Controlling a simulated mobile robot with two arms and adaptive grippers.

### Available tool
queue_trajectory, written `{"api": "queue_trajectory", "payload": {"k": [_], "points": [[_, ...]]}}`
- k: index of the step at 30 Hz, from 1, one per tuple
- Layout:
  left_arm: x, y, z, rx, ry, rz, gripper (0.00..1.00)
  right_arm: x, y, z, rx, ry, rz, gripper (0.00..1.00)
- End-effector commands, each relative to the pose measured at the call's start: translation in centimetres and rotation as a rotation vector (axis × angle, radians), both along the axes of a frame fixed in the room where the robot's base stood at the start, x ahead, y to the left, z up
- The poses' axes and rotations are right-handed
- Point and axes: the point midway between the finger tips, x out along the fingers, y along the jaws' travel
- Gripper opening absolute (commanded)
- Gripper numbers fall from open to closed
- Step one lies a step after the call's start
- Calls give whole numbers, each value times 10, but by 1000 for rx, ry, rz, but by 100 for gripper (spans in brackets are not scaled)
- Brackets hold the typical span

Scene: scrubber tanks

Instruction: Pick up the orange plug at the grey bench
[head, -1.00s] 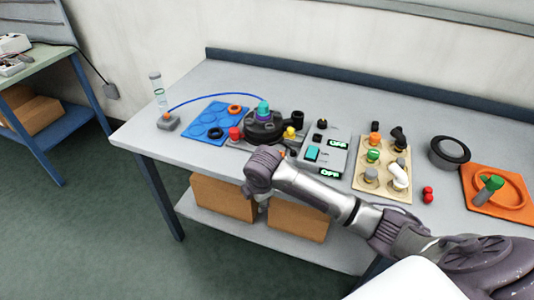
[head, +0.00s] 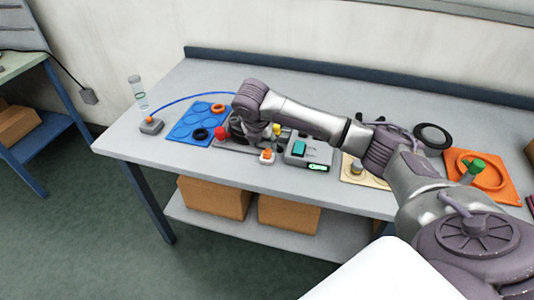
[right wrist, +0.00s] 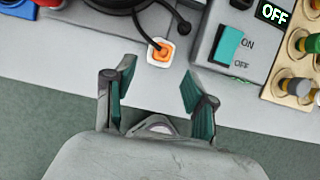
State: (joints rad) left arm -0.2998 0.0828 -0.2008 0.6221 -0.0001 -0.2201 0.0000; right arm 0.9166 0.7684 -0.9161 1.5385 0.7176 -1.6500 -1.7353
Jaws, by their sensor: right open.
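The grey bench (head: 360,97) carries a tan rack (head: 377,183) of coloured plugs. My right arm hides most of the rack in the head view; at the right edge of the right wrist view, part of an orange plug (right wrist: 314,4) shows above a green one (right wrist: 314,43). A separate orange knob on a white square base (right wrist: 160,52) sits near the bench's front edge, also seen in the head view (head: 267,156). My right gripper (right wrist: 150,90) is open and empty, just on the front-edge side of that base. My left gripper is out of view.
A grey switch box (head: 307,152) with a teal rocker and an OFF display stands between base and rack. A dark round device (head: 238,130), blue mat (head: 197,121) and orange tray (head: 487,163) are on the bench. Boxes (head: 290,213) sit on the shelf below.

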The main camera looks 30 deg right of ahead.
Motion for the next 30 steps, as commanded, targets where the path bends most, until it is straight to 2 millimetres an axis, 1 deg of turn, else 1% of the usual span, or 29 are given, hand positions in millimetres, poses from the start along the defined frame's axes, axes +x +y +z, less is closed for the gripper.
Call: {"api": "queue_trajectory", "payload": {"k": [1,3,10,14,15,18,21,26,27,29,30], "points": [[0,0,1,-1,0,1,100,2,-2,-7,0,3,-1,55],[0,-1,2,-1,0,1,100,3,-4,-14,1,2,-1,55],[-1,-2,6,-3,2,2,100,7,-12,-29,-1,1,-3,55],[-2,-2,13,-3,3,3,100,11,-21,-46,1,2,-3,55],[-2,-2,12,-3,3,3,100,13,-22,-53,1,1,-2,55],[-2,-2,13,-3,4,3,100,16,-25,-62,1,-1,-1,55],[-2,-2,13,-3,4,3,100,17,-27,-66,0,-1,0,55],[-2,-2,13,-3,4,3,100,17,-27,-67,0,-1,0,55],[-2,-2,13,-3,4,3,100,17,-27,-67,0,-1,0,54],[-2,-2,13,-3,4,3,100,17,-27,-67,0,-2,-1,44],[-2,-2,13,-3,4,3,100,17,-27,-66,0,-2,-1,37]]}}
